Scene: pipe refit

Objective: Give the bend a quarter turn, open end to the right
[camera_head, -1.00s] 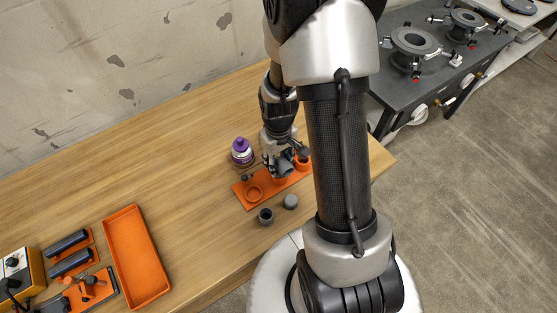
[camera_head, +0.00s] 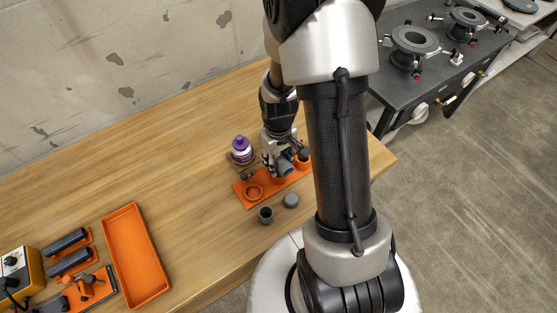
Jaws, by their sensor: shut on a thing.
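The grey bend (camera_head: 284,168) is at the orange fixture plate (camera_head: 245,198) on the wooden bench. My gripper (camera_head: 280,160) points down over the plate and is shut on the bend. The bend's open end looks toward the front of the bench; its exact angle is hard to tell at this size. An empty orange ring (camera_head: 254,192) is on the plate's left part. Another orange holder (camera_head: 302,162) with a dark piece in it is at the plate's right end, partly hidden by my arm.
A purple-capped bottle (camera_head: 241,150) stands close behind the plate. Two small grey fittings, one hollow (camera_head: 266,215) and one closed-looking (camera_head: 291,201), stand in front. An orange tray (camera_head: 137,257) lies to the left, with tool racks beyond. The bench between tray and plate is clear.

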